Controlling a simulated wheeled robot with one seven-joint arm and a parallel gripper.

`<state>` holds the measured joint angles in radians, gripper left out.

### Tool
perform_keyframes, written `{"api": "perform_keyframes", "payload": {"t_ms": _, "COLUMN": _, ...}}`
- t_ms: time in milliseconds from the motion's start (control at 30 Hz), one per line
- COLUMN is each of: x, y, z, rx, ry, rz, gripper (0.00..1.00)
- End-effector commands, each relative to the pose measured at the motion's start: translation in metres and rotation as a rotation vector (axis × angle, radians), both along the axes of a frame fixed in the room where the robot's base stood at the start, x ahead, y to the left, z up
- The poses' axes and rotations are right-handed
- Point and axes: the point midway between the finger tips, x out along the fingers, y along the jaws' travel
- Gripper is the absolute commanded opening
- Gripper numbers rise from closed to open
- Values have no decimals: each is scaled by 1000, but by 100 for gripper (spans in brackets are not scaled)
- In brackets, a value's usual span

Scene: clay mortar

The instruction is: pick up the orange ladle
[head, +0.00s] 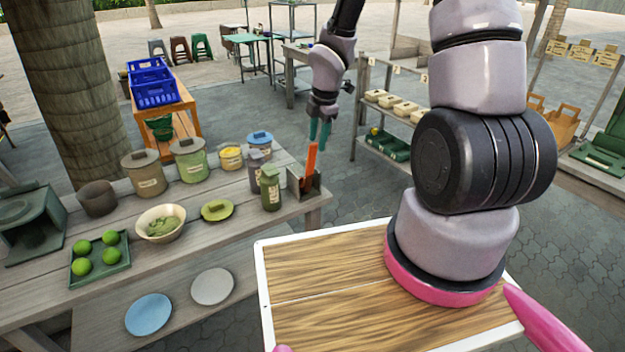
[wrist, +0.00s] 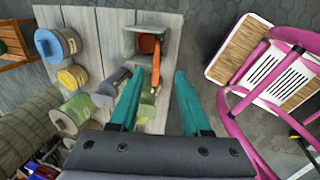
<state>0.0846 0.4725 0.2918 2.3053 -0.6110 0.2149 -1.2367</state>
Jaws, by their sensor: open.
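The orange ladle (head: 310,164) stands upright in a small grey box holder (head: 292,181) at the right end of the wooden table. In the wrist view the ladle (wrist: 148,45) shows ahead of my fingers, with part of it close to the left fingertip, inside the holder (wrist: 129,42). My gripper (head: 320,131) has teal fingers pointing down, above and slightly right of the ladle's top in the head view. I cannot tell whether the left finger touches the ladle.
Jars, including a dark green one (head: 270,188), stand just left of the holder. A bowl (head: 160,223), a tray of green fruit (head: 100,260) and plates are further left. Ground right of the table is open up to a shelf (head: 395,150).

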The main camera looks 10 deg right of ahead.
Motion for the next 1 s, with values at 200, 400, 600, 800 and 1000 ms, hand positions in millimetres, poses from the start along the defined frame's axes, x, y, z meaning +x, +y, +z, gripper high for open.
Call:
{"api": "perform_keyframes", "payload": {"t_ms": 200, "x": 5, "y": 4, "z": -31, "rx": -3, "ry": 5, "rz": 9, "gripper": 48}}
{"api": "perform_keyframes", "payload": {"t_ms": 400, "x": 11, "y": 5, "z": -52, "rx": -1, "ry": 3, "rz": 5, "gripper": 48}}
{"api": "perform_keyframes", "payload": {"t_ms": 600, "x": 17, "y": 9, "z": -71, "rx": -2, "ry": 5, "rz": 5, "gripper": 48}}
{"api": "perform_keyframes", "payload": {"t_ms": 800, "x": 25, "y": 12, "z": -97, "rx": -2, "ry": 4, "rz": 3, "gripper": 48}}
{"api": "perform_keyframes", "payload": {"t_ms": 1000, "x": 27, "y": 12, "z": -103, "rx": -1, "ry": 1, "rz": 2, "gripper": 48}}
